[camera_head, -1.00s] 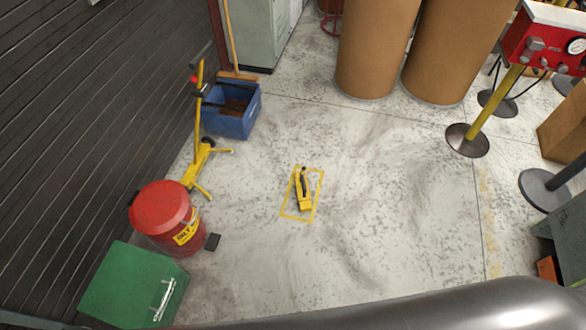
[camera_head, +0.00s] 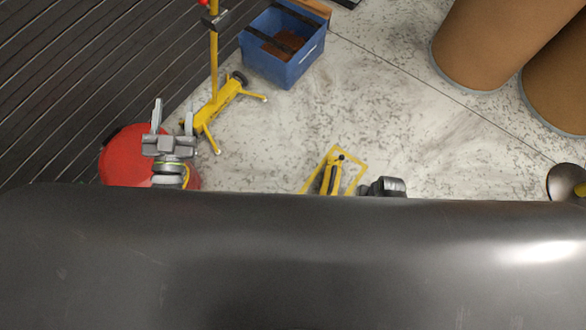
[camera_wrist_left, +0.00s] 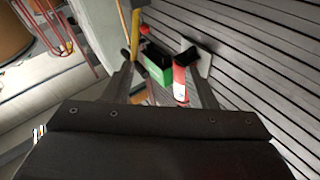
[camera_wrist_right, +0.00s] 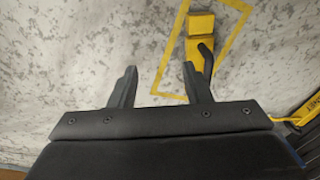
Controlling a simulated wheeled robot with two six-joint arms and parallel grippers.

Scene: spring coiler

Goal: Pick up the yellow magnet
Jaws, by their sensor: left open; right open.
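The yellow magnet (camera_head: 333,174) lies on the floor inside a yellow taped outline, its lower end hidden behind my own dark body part in the head view. In the right wrist view the magnet (camera_wrist_right: 201,25) shows with its dark handle, just beyond my right gripper (camera_wrist_right: 159,70). That gripper is open and empty; its right finger overlaps the magnet's near part in the picture. My left gripper (camera_head: 173,118) is open and empty, in front of the red drum in the head view. It also shows open in the left wrist view (camera_wrist_left: 157,64).
A red drum (camera_head: 121,163) is at the left, by the dark slatted wall. A yellow wheeled stand (camera_head: 216,105) and a blue bin (camera_head: 283,62) are beyond it. Brown barrels (camera_head: 490,40) stand at the upper right.

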